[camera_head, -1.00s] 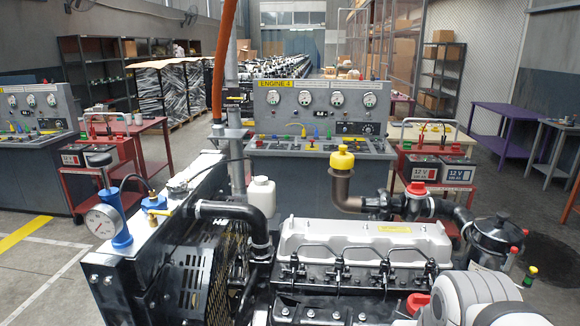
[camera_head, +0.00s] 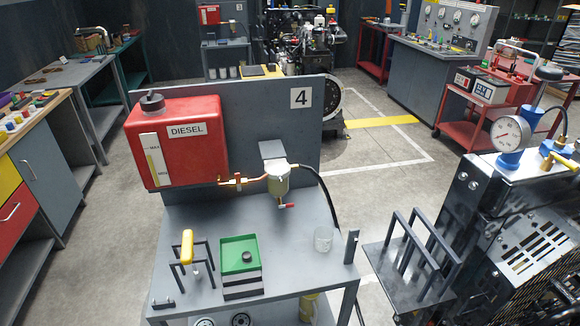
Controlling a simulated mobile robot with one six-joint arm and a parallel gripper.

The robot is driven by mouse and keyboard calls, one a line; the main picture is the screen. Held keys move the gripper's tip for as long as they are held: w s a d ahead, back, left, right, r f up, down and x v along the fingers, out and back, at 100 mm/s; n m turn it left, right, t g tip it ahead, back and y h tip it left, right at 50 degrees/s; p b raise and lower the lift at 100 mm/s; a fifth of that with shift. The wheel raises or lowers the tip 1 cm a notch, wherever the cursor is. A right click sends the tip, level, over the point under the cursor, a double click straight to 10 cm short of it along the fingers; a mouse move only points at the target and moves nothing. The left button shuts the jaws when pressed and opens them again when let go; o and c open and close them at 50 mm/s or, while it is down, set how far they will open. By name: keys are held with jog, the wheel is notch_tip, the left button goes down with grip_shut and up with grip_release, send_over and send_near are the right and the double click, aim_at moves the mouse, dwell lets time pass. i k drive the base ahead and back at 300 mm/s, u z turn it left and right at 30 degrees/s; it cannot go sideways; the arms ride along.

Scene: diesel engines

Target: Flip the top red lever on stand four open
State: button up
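Stand four (camera_head: 300,150) is a grey stand with a back panel marked "4", in the middle of the head view. A red diesel tank (camera_head: 190,118) is mounted on the panel's left. A copper fuel line (camera_head: 256,181) runs from the tank to a pale fuel filter (camera_head: 278,182). A small upper red lever (camera_head: 239,182) sits on this line; its exact angle is too small to tell. A lower red lever (camera_head: 287,206) sticks out under the filter, roughly level. My gripper is not in view.
The stand's top holds a green box (camera_head: 239,254), a yellow-handled tool (camera_head: 188,247) on a rack, and a clear beaker (camera_head: 323,239). An engine with a gauge (camera_head: 511,133) stands close on the right. A workbench (camera_head: 33,122) is at left. Floor between is open.

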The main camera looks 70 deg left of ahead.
aim_at(237, 176)
jog(key=u, duration=0.05)
jog(key=k, duration=0.1)
jog(key=u, duration=2.95)
jog(key=k, duration=0.85)
jog(key=z, duration=0.2)
jog(key=i, duration=0.85)
jog(key=u, duration=0.05)
